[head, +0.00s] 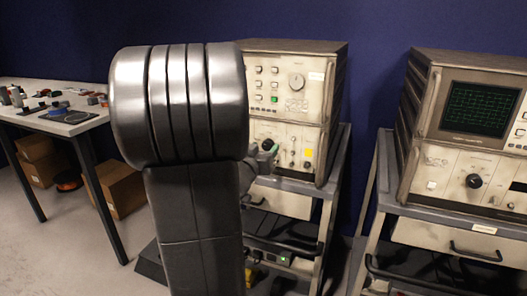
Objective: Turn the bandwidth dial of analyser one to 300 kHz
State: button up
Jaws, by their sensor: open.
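An instrument stack (318,100) stands on a cart in the middle, with a pale round dial (297,82) on its upper unit and a dark knob (268,145) on its lower unit. A second instrument (416,140) at the right has a dark screen with a green grid and a black knob (474,181). I cannot read which is analyser one or any dial marking. My arm covers the left part of the middle stack. A small part of my gripper (262,163) shows beyond it, open, close to the dark knob. I cannot tell whether they touch.
A table (70,124) with small parts stands at the left, with cardboard boxes (120,188) beneath. The middle cart (314,190) and right cart (400,205) have a narrow gap between them. Grey floor shows at the lower left.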

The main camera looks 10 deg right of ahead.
jog(key=shift+w+d, duration=0.25)
jog(key=c, duration=1)
jog(key=shift+o, duration=0.2)
jog(key=shift+m, duration=0.3)
jog(key=shift+f+m+b, duration=0.1)
jog(key=shift+m+b, duration=0.65)
jog(key=shift+m, duration=0.45)
jog(key=shift+s+m+b, duration=0.1)
jog(key=shift+m+b, duration=0.8)
jog(key=shift+m, duration=1.4)
